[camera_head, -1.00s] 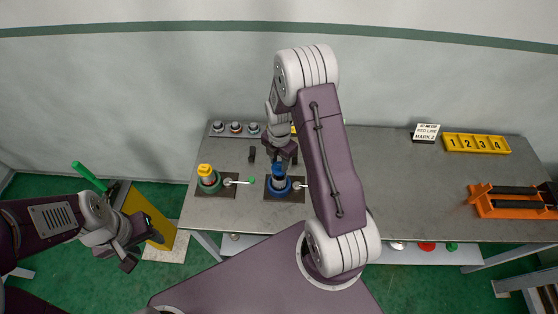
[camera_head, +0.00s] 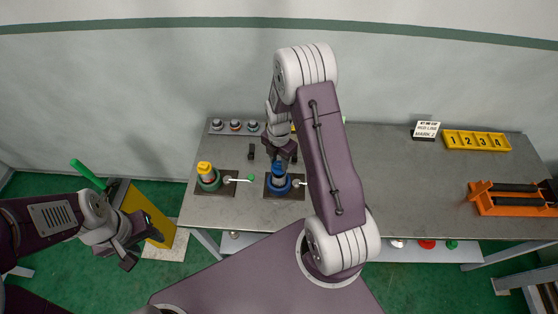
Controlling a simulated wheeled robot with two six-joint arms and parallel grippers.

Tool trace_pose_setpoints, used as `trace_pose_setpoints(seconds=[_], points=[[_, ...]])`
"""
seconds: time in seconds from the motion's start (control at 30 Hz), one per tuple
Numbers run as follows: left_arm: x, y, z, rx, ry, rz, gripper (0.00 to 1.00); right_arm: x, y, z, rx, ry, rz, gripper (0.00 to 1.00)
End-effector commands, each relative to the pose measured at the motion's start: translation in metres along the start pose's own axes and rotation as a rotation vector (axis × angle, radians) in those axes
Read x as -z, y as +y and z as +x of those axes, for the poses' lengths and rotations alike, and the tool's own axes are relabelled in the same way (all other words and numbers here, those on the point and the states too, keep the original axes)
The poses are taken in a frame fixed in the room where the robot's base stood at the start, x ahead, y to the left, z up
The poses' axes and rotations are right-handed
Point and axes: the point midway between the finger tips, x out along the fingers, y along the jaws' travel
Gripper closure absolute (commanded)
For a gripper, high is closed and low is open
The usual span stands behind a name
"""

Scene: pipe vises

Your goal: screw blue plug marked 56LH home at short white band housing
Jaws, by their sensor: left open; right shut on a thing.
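A blue vise (camera_head: 278,189) on a dark square plate (camera_head: 297,193) stands near the front of the bench, with a blue plug (camera_head: 278,168) at its top. My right gripper (camera_head: 279,159) comes down from above and is shut on the blue plug. The plug's marking and the band on the housing under it are too small or hidden to make out. My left gripper (camera_head: 137,247) is open and empty, off the bench's left end, above the green floor.
A grey strip with several round parts (camera_head: 235,127) lies behind. A yellow numbered rack (camera_head: 477,142), a sign (camera_head: 426,129) and an orange stand (camera_head: 507,205) are at right. The bench middle-right is clear.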

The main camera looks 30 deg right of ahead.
Motion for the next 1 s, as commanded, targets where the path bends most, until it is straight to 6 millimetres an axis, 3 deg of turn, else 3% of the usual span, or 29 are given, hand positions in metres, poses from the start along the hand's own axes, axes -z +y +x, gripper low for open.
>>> trace_pose_setpoints(seconds=[1.0], points=[[-0.001,0.000,0.013,0.000,0.000,0.000,0.53,0.000,0.000,0.018,-0.001,0.000,0.000,1.00]])
